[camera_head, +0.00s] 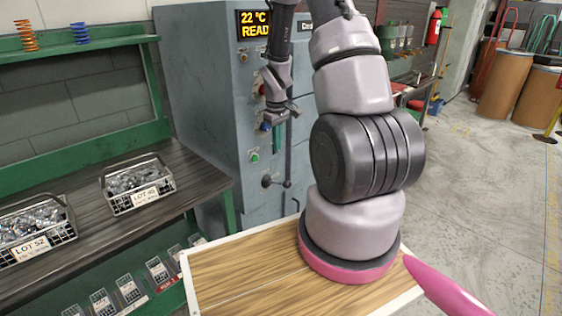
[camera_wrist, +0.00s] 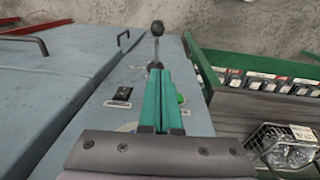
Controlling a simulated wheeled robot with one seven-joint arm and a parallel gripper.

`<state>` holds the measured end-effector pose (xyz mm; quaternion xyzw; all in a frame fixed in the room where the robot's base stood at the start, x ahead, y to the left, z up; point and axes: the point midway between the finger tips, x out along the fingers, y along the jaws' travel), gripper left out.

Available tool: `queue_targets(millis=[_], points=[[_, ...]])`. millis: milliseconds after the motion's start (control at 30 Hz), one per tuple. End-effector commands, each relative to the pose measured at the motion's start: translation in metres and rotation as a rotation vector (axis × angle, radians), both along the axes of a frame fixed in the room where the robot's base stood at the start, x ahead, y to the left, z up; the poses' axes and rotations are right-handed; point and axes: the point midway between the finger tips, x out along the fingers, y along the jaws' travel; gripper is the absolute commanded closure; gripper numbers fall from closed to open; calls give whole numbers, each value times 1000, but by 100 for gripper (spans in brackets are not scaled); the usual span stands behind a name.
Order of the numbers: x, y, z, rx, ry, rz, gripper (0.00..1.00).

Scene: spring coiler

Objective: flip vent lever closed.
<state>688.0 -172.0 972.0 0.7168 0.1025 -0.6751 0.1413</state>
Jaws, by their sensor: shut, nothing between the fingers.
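The vent lever (camera_head: 276,182) is on the lower front of the blue-grey cabinet, a short dark lever on a round pivot with a black knob. In the wrist view the lever (camera_wrist: 157,30) shows its black ball knob and thin rod just beyond my fingertips; the rod's lower end is hidden behind them. My gripper (camera_head: 277,142) is in front of the cabinet, above the lever in the head view and apart from it. In the wrist view my gripper (camera_wrist: 158,70) has its green fingers pressed together, with nothing between them.
The cabinet (camera_head: 205,110) carries a lit display (camera_head: 255,24), a green button (camera_head: 254,156) and a black switch (camera_wrist: 122,96). A dark workbench (camera_head: 95,215) with wire baskets (camera_head: 138,184) stands to its left. Open floor (camera_head: 480,190) lies right.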

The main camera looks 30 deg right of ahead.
Motion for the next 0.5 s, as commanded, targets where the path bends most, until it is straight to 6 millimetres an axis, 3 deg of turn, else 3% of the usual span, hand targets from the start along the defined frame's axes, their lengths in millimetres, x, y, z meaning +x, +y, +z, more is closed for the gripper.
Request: queue_targets(millis=[500], points=[[3, -6, -100, 0, 3, -2, 100]])
